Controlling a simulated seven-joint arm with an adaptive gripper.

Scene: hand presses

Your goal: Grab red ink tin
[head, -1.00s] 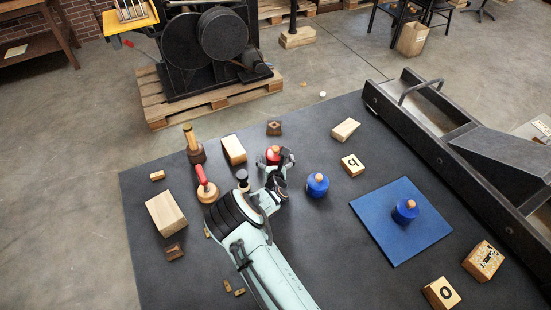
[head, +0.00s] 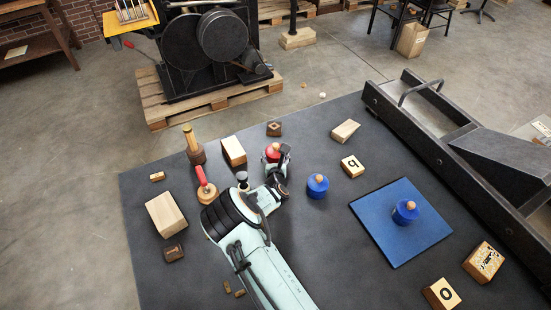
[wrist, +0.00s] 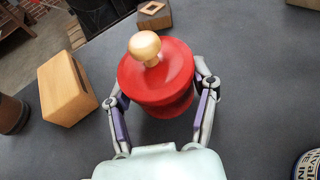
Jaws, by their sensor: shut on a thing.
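The red ink tin (head: 272,151) has a round red body and a pale wooden knob on top. In the head view it stands near the middle of the dark table, partly hidden by my gripper (head: 277,157). In the wrist view the tin (wrist: 158,75) is upright between the two fingers of my gripper (wrist: 160,105). The fingers are shut on its sides, below the wide lid. I cannot tell whether its base touches the table.
A blue tin (head: 317,187) stands close to the right, and another blue tin (head: 405,211) stands on the blue mat (head: 380,228). A wooden block (head: 234,151) and a red-handled tool (head: 204,183) are close on the left.

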